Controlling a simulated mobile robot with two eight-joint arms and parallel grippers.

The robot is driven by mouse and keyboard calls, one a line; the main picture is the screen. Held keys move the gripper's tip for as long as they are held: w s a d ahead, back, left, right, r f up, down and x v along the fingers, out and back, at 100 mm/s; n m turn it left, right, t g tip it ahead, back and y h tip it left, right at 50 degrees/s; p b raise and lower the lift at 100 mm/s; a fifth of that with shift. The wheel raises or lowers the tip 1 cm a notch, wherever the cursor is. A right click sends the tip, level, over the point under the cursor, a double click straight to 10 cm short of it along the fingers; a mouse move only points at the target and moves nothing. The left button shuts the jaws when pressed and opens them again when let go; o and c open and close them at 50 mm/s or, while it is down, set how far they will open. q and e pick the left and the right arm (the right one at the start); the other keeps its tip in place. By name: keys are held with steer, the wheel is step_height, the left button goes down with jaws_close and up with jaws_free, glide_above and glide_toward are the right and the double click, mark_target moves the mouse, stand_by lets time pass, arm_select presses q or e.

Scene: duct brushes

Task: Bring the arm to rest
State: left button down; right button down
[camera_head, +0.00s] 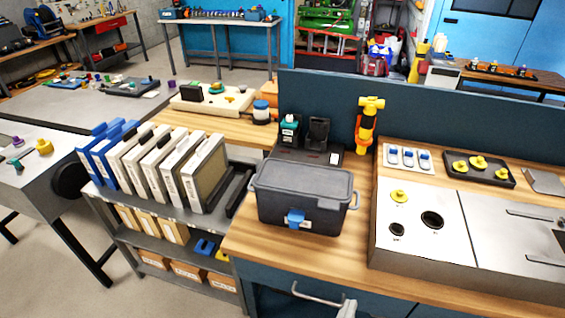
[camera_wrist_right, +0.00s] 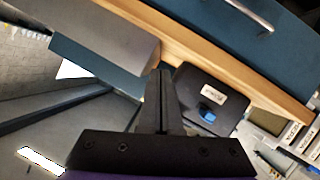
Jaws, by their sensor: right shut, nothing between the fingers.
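My right gripper (camera_wrist_right: 161,74) shows in the right wrist view with its two dark fingers shut together and nothing between them. It is apart from the things around it, with the workbench beyond its fingertips. In the head view, a small pale grey part at the bottom edge, by the drawer handle, may belong to my right arm; I cannot tell for sure. My left gripper is not in view.
A dark lidded box (camera_head: 303,196) with a blue latch stands on the wooden bench (camera_head: 254,240); a grey metal panel unit (camera_head: 430,232) is to its right. A shelf cart with upright framed filters (camera_head: 205,172) stands left. A drawer handle (camera_head: 318,297) juts from the bench front.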

steer(key=d+g+y+p, duration=0.1)
steer(key=g+y, duration=0.1)
steer(key=s+d+g+y+p, duration=0.1)
steer(key=g+y+p, duration=0.1)
steer(key=s+d+g+y+p, duration=0.1)
steer(key=d+g+y, duration=0.1)
steer(key=shift+s+d+f+n+g+y+p, duration=0.1)
steer(key=shift+s+f+n+g+y+p, duration=0.1)
steer(key=shift+f+n+g+y+p, duration=0.15)
stand_by(1.7)
